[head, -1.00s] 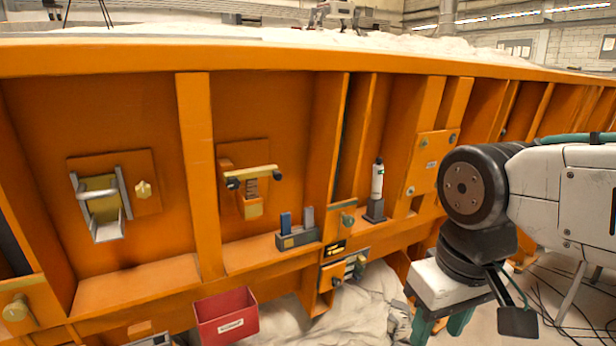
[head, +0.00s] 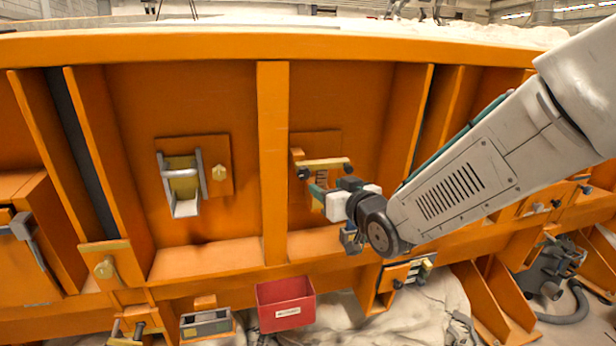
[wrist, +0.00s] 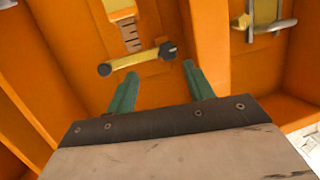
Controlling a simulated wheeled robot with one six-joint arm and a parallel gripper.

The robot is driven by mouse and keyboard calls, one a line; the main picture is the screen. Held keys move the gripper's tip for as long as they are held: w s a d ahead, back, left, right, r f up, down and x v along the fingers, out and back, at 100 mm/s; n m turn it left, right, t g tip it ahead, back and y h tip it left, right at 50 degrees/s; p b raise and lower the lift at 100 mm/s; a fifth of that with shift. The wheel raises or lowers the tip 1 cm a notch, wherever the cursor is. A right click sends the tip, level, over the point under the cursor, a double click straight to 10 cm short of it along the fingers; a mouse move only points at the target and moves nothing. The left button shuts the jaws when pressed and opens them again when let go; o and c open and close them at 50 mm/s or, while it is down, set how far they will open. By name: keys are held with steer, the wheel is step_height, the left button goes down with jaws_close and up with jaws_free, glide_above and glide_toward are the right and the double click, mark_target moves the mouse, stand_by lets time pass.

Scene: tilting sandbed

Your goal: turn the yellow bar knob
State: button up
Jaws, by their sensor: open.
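A yellow bar with dark ends (head: 325,165) sits crosswise on an orange plate with a scale-like striped strip below it; it also shows in the wrist view (wrist: 137,60). A small yellow knob (head: 219,173) is on a separate plate to the left, beside a silver-framed latch; it shows at the upper right of the wrist view (wrist: 241,21). My gripper (head: 318,191) is just below the bar in the head view, partly hidden by its own body. In the wrist view its green fingers (wrist: 157,78) are apart and empty, with the bar just beyond the tips.
An orange upright rib (head: 273,150) separates the two plates. The silver latch (head: 183,180) stands out from the left plate. A red bin (head: 285,303) hangs below. The panel ledge below the left plate is clear.

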mark_target(305, 174)
steer(key=shift+y, duration=0.3)
steer(key=x, duration=0.8)
steer(key=shift+a+r, duration=0.25)
steer(key=shift+a, duration=0.3)
steer(key=c, duration=0.9)
